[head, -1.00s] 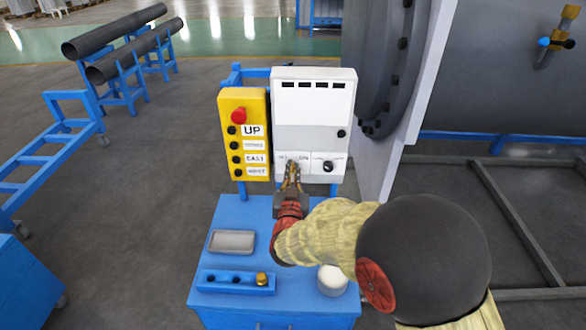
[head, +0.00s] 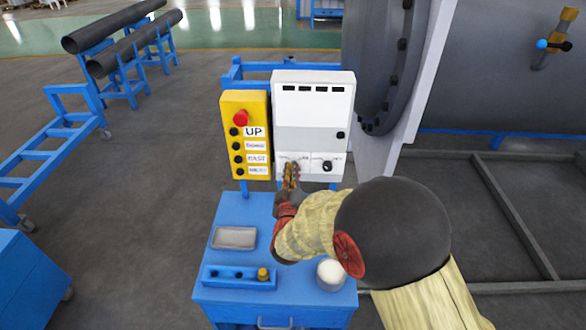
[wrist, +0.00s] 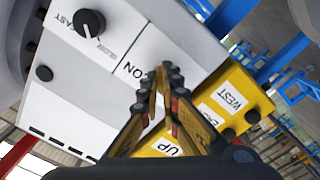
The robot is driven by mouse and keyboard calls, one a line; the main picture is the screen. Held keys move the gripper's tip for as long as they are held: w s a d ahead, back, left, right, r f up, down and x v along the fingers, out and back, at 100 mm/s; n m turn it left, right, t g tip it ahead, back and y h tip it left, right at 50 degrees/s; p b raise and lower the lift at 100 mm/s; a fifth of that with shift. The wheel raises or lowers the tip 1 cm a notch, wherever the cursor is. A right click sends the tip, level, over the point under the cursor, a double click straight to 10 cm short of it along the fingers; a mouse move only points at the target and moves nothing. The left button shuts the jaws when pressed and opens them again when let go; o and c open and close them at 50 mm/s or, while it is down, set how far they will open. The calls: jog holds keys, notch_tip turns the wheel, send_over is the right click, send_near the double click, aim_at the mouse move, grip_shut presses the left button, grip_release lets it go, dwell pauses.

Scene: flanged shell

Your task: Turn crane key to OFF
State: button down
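The white control box (head: 313,110) stands upright behind the blue cabinet. Its lower panel (wrist: 75,125) carries an "ON" label (wrist: 132,68) in the wrist view. My gripper (head: 291,167) is at the left part of that panel; the wrist view shows its fingers (wrist: 160,82) close together beside the "ON" label. The crane key cannot be made out; the fingers cover that part of the panel. Whether anything is between the fingertips, or whether they touch the panel, is unclear.
A round black knob (head: 328,166) with a "FAST" and "SLOW" label sits right of my gripper. The yellow button box (head: 245,110) with a red button is close on the left. The blue cabinet (head: 225,312) below holds a grey tray (head: 234,238) and a white cylinder (head: 331,272).

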jog(key=shift+n, duration=0.3)
dwell(0.4)
jog(key=c, duration=2.1)
grip_release()
jog(key=shift+c, duration=0.2)
jog(key=shift+o, duration=0.5)
jog(key=shift+s, duration=0.1)
jog(key=s, duration=1.1)
jog(key=shift+s+a, duration=0.25)
jog(key=shift+s, duration=0.15)
